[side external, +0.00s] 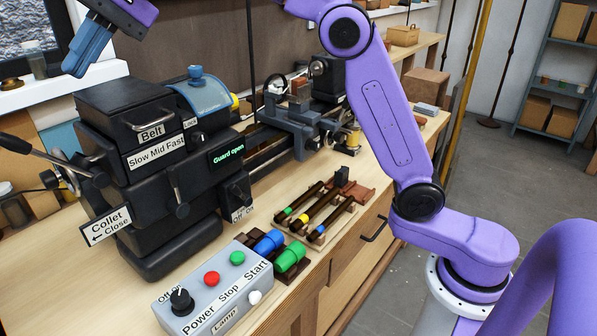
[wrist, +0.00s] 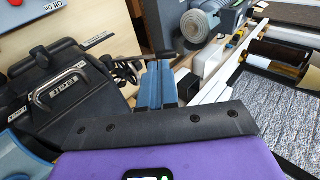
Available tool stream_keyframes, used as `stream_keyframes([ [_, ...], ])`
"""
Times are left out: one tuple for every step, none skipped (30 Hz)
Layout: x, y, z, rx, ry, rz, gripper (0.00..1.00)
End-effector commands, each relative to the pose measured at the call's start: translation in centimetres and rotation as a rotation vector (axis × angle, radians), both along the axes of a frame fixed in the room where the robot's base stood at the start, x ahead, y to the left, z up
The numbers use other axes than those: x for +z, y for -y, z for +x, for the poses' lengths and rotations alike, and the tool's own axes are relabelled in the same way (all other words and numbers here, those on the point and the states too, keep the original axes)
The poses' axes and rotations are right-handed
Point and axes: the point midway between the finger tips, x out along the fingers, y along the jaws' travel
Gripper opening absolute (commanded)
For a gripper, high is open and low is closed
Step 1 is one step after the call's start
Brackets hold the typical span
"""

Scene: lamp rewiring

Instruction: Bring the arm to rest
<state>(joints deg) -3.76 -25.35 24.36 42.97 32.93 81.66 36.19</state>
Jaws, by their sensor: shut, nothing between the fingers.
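My gripper (side external: 74,66) is at the upper left of the side view, raised above and behind the black lathe headstock (side external: 150,150), near the window. Its blue fingers are together with nothing between them. In the wrist view the fingers (wrist: 158,68) point away from the camera, side by side. My purple arm bends over the bench from its base at the right; the top of the bend is cut off. The gripper appears apart from the headstock, which shows at the left of the wrist view (wrist: 65,95).
A grey control box (side external: 212,290) with coloured buttons stands at the bench front. Beside it are blue and green cylinders (side external: 290,257) and a rack of small tools (side external: 320,213). The lathe display reads "Guard open". A lever (side external: 40,150) sticks out left of the headstock, below my gripper.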

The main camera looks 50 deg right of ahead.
Motion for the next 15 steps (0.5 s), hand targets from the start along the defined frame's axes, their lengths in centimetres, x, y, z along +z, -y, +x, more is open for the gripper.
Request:
stream_keyframes([
  [-1.0, 0.4, -1.1, 0.026, 0.003, -0.032, 0.0],
  [-1.6, 0.6, -1.7, 0.04, 0.006, -0.051, 0.0],
  [-2.5, 0.9, -2.5, 0.061, 0.013, -0.077, 0.0],
  [-3.1, 1.1, -3.2, 0.079, 0.017, -0.096, 0.0],
  [-3.7, 1.4, -3.8, 0.096, 0.023, -0.116, 0.0],
  [-4.6, 1.8, -4.7, 0.119, 0.031, -0.142, 0.0],
  [-5.3, 2.2, -5.5, 0.139, 0.035, -0.163, 0.0],
  [-6.0, 2.6, -6.2, 0.158, 0.042, -0.182, 0.0],
  [-7.0, 3.1, -7.3, 0.185, 0.05, -0.209, 0.0],
  [-7.7, 3.6, -8.1, 0.206, 0.058, -0.228, 0.0],
  [-8.4, 4.1, -8.9, 0.227, 0.063, -0.249, 0.0],
  [-9.4, 4.7, -10.0, 0.257, 0.073, -0.275, 0.0],
  [-10.1, 5.3, -10.8, 0.281, 0.081, -0.296, 0.0],
  [-10.9, 5.8, -11.7, 0.304, 0.088, -0.316, 0.0],
  [-11.9, 6.6, -12.9, 0.338, 0.099, -0.342, 0.0],
])
